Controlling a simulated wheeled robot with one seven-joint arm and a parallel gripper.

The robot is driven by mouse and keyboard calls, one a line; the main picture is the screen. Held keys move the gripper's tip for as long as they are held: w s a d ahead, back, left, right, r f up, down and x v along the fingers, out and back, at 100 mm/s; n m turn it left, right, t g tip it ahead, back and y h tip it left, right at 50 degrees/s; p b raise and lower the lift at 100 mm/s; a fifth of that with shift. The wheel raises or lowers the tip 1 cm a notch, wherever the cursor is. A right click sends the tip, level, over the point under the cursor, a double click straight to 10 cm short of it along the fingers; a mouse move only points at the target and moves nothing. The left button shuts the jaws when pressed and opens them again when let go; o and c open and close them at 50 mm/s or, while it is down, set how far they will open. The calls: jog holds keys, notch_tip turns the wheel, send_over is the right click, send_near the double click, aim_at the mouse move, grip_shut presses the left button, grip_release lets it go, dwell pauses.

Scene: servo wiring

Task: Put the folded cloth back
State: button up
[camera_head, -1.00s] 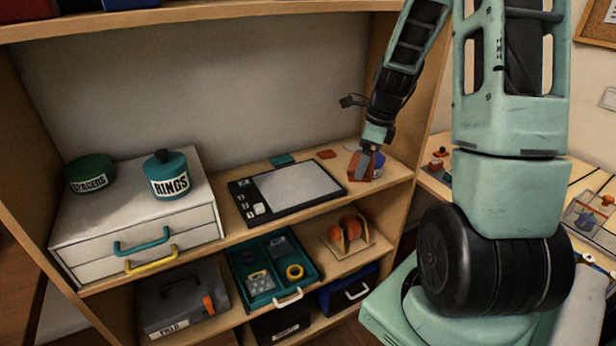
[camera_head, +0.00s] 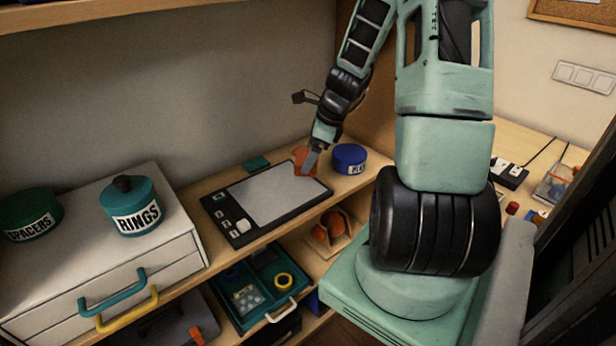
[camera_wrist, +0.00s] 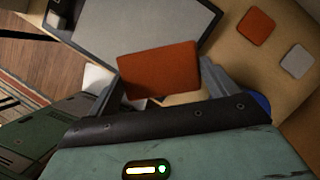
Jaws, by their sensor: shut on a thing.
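My gripper (camera_head: 312,160) is shut on an orange folded cloth (camera_head: 303,167) above the middle shelf, left of a blue tin (camera_head: 349,159). In the wrist view the cloth (camera_wrist: 160,72) is a flat orange-red rectangle between the two fingers (camera_wrist: 165,82). It is held over the near edge of a dark-framed grey pad (camera_wrist: 130,25). A flat orange square (camera_wrist: 256,26) and a pale square (camera_wrist: 296,61) lie on the shelf beside the pad.
The pad (camera_head: 272,190) lies on the middle shelf, with a teal square (camera_head: 256,163) behind it. A white drawer unit (camera_head: 90,230) bears the RINGS tin (camera_head: 134,205) and SPACERS tin (camera_head: 30,213). A teal tray (camera_head: 245,285) is below. The shelf's side wall is close behind the blue tin.

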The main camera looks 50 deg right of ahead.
jog(key=shift+f, duration=3.05)
jog(key=o, duration=0.7)
jog(key=v, duration=1.2)
jog(key=shift+p, duration=0.3)
